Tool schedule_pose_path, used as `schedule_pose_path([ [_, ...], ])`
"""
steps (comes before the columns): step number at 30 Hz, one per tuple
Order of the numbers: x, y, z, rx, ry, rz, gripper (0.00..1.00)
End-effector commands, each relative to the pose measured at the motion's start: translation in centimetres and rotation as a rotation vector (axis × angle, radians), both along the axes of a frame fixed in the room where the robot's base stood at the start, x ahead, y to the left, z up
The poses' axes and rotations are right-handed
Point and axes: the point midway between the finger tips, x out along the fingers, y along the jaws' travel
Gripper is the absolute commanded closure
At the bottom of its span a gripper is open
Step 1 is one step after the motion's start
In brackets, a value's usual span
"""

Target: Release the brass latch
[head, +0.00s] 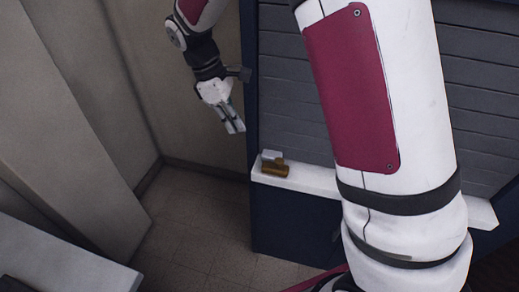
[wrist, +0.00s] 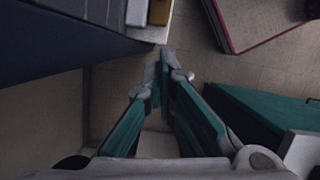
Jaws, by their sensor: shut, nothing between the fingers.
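The brass latch (head: 274,168) is a small gold-brown block with a pale grey part, on the left end of a white ledge (head: 315,178) in the head view. In the wrist view the brass latch (wrist: 159,12) shows at the top edge, partly cut off by the frame. My gripper (head: 236,128) hangs above and left of the latch in the head view, apart from it, pointing down. In the wrist view my gripper (wrist: 161,68) has its fingertips together with nothing between them.
A dark slatted shutter (head: 290,95) in a navy frame rises behind the ledge. Beige walls (head: 130,90) and a pale panel (head: 50,130) stand at left. Tiled floor (head: 200,215) is open below. My arm hides much of the ledge's right part.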

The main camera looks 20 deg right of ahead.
Motion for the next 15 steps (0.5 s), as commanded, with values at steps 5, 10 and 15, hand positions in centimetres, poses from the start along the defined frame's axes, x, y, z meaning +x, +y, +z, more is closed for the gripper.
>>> schedule_pose_path([
  [5,0.0,0.0,0.0,0.001,-0.001,-0.001,1.00],
  [10,-0.2,-0.2,-0.7,0.000,0.002,-0.003,1.00],
  [15,-0.5,-0.9,-3.1,-0.001,0.002,-0.003,1.00],
])
